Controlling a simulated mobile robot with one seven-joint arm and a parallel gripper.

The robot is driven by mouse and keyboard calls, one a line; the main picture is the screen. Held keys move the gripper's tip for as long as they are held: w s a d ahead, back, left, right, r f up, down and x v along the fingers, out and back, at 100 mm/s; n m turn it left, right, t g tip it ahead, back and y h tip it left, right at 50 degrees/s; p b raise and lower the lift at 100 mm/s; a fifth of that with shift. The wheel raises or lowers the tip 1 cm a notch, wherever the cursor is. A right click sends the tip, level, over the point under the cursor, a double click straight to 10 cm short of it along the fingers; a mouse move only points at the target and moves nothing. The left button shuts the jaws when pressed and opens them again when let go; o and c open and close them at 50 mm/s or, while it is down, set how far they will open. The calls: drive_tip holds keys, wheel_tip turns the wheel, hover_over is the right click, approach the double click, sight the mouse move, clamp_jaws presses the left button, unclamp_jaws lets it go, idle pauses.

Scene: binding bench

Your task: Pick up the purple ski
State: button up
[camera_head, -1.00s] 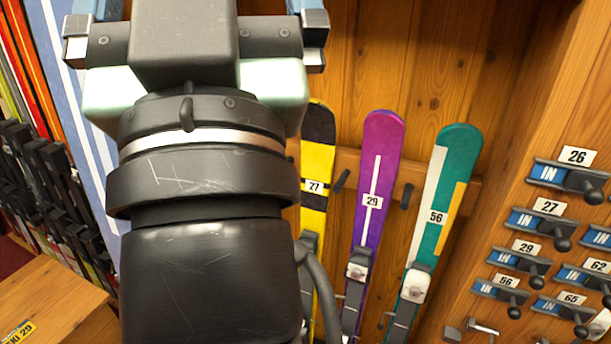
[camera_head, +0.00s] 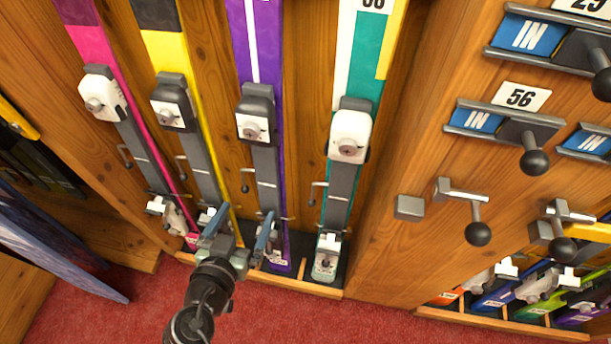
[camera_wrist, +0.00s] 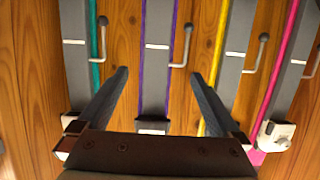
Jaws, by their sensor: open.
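The purple ski (camera_head: 272,60) stands upright in the rack in the head view, with a white stripe, a grey-and-white binding and a dark track; its tip is out of frame. My gripper (camera_head: 238,238) is open near the skis' lower ends, overlapping the lower parts of the yellow and purple skis. In the wrist view the purple ski (camera_wrist: 143,75) runs between the spread fingers of my gripper (camera_wrist: 160,74), its dark track in the middle. Nothing is held. The fingers' depth relative to the ski is hard to tell.
The yellow ski (camera_head: 177,55) and pink ski (camera_head: 97,40) stand left of the purple one, the teal ski (camera_head: 363,70) right. Thin levers (camera_head: 312,190) stick out between them. A panel of latches with black knobs (camera_head: 534,160) is at right. Red carpet (camera_head: 330,320) lies in front.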

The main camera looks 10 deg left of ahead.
sight(266, 185)
drive_tip(key=b+x, duration=0.1)
drive_tip(key=x, duration=0.3)
drive_tip(key=f+x, duration=0.1)
drive_tip(key=x, duration=0.4)
drive_tip(key=f+b+x, duration=0.1)
drive_tip(key=x, duration=0.3)
drive_tip(key=shift+s+d+b, duration=0.25)
drive_tip(key=shift+b, duration=0.1)
clamp_jaws()
drive_tip(key=shift+w+r, duration=0.1)
drive_tip(key=shift+r, duration=0.2)
